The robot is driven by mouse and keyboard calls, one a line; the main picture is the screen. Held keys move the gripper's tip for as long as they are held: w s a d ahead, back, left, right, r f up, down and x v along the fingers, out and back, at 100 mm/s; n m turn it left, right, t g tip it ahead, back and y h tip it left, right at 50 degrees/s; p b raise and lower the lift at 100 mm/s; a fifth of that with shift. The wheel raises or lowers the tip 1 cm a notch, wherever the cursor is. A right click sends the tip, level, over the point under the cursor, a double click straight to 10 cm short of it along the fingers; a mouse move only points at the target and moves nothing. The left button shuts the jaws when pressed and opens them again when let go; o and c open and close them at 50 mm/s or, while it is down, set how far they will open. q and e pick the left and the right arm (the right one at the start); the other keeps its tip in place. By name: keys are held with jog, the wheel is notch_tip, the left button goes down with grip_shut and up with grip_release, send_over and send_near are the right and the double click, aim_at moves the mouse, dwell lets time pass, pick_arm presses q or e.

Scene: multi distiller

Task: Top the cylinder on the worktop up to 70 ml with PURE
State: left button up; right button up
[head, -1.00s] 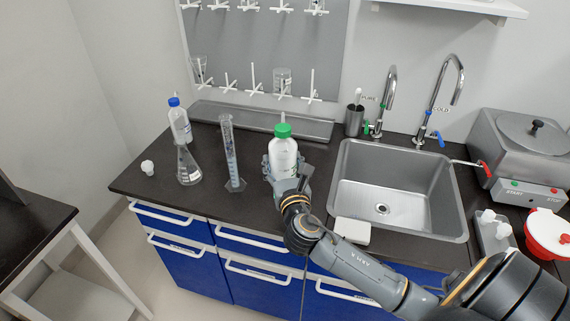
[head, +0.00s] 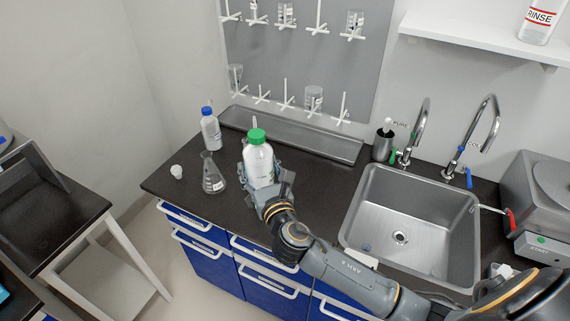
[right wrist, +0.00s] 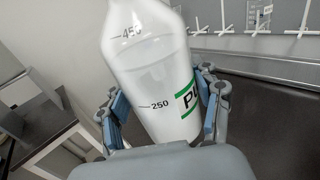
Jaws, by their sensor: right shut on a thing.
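My right gripper (head: 262,190) is shut on a white bottle (head: 259,165) with a green cap, just right of the conical flask. In the right wrist view the bottle (right wrist: 155,85) sits between the blue finger pads, with 250 and 450 marks and a green-edged label partly reading "PU". It leans in that picture. I cannot tell whether its base touches the worktop (head: 315,195). The measuring cylinder cannot be made out now; the bottle and gripper may hide it. My left gripper is not in view.
A conical flask (head: 213,178), a blue-capped bottle (head: 210,132) and a small white stopper (head: 177,172) stand at the left. The sink (head: 410,220) with two taps is at right, with a small blue spot in it. A metal tray (head: 300,138) lies behind.

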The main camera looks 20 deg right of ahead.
jog(key=shift+w+a+r+y, duration=0.3)
jog(key=shift+w+a+r, duration=0.1)
jog(key=shift+r, duration=0.1)
jog(key=shift+w+a, duration=0.1)
jog(key=shift+w, duration=0.05)
jog(key=shift+a+f+n+b, duration=0.15)
jog(key=shift+f+b, duration=0.25)
jog(key=shift+f, duration=0.1)
jog(key=shift+a+f+n+b, duration=0.15)
jog(key=shift+f+b, duration=0.2)
jog(key=shift+f, duration=0.1)
jog(key=shift+d+f+b, duration=0.1)
jog(key=shift+f+b, duration=0.65)
jog(key=shift+b, duration=0.05)
notch_tip(320, 180, down, 3)
jog(key=b, duration=0.2)
jog(key=shift+r+b, duration=0.1)
jog(key=shift+b, duration=0.3)
jog(key=shift+f, duration=0.4)
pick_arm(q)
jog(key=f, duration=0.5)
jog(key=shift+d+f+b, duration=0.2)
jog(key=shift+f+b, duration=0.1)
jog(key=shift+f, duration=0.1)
pick_arm(e)
jog(key=shift+f, duration=0.1)
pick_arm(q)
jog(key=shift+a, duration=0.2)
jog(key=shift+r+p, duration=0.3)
